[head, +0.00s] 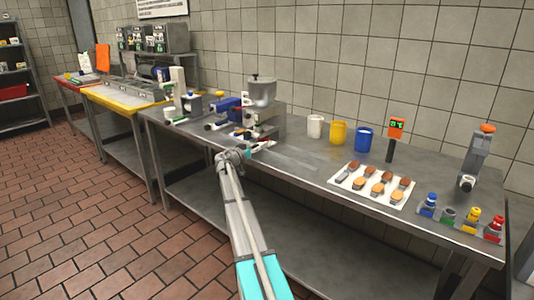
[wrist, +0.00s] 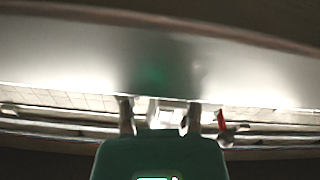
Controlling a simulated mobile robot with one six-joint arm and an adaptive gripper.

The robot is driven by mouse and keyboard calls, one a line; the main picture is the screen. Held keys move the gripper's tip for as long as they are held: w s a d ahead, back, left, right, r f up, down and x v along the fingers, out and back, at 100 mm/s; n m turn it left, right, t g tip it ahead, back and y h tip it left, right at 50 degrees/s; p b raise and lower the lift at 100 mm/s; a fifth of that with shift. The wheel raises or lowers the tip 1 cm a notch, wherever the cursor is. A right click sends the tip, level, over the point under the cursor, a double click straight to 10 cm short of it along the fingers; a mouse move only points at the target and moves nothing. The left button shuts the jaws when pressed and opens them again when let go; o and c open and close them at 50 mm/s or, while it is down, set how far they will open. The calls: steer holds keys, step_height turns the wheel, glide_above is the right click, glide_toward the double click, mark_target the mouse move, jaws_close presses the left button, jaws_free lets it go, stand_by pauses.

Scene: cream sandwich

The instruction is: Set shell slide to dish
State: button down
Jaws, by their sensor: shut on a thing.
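A filling machine (head: 262,95) with a grey hopper on top stands on the steel bench near the middle of the head view. My gripper (head: 262,144) is at its front foot, low over the bench edge. In the wrist view my gripper (wrist: 160,104) has its two fingers either side of a small pale block (wrist: 166,113) and is shut on it. I cannot tell whether this block is the shell slide's grip. The slide's position marks and any dish label are too small or hidden to read.
A white tray (head: 345,186) of several brown shells lies to the right on the bench. White, yellow and blue cups (head: 364,138) stand behind it. The bench between machine and tray is clear.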

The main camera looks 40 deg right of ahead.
steer(key=shift+w+a, duration=0.15)
steer(key=shift+w, duration=0.55)
steer(key=shift+w+a, duration=0.15)
steer(key=shift+w, duration=0.6)
steer(key=shift+c, duration=1.5)
jaws_free()
steer(key=shift+a, duration=0.1)
steer(key=shift+a, duration=0.2)
steer(key=s+a, duration=0.2)
steer(key=a, duration=0.9)
steer(key=shift+a, duration=0.1)
